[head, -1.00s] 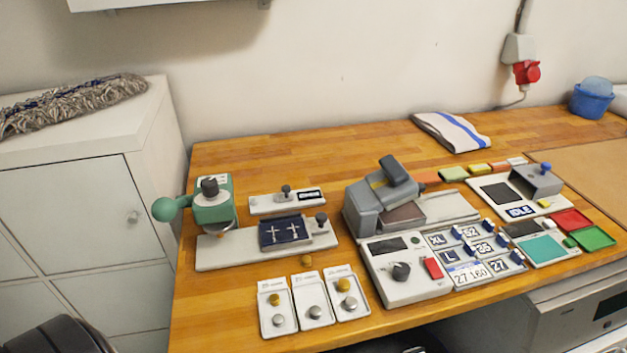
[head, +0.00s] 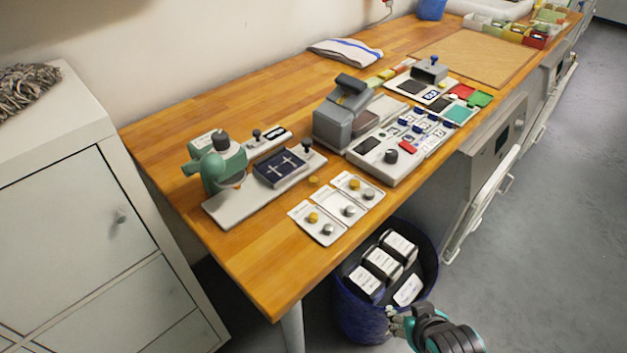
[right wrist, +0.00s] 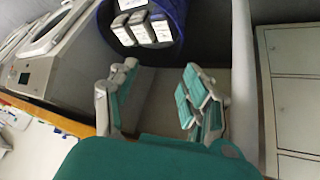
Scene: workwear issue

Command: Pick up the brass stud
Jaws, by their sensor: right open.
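A small brass stud (head: 314,181) lies loose on the wooden table, behind the white trays. Another brass-coloured stud (head: 312,217) sits in the left tray (head: 304,230), and one more (head: 353,184) sits in the right tray (head: 372,193). Silver studs sit in the trays too. My right gripper (head: 392,322) is beyond the table's front edge, low beside the blue bin, apart from every stud. In the right wrist view it (right wrist: 158,80) is open, with nothing between its fingers. My left gripper is not in view.
A blue bin (head: 352,318) with several labelled black boxes stands below the table's front edge. A green press (head: 222,165) stands left of the trays, and a grey machine (head: 338,125) behind them. The front left table corner (head: 262,280) is clear.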

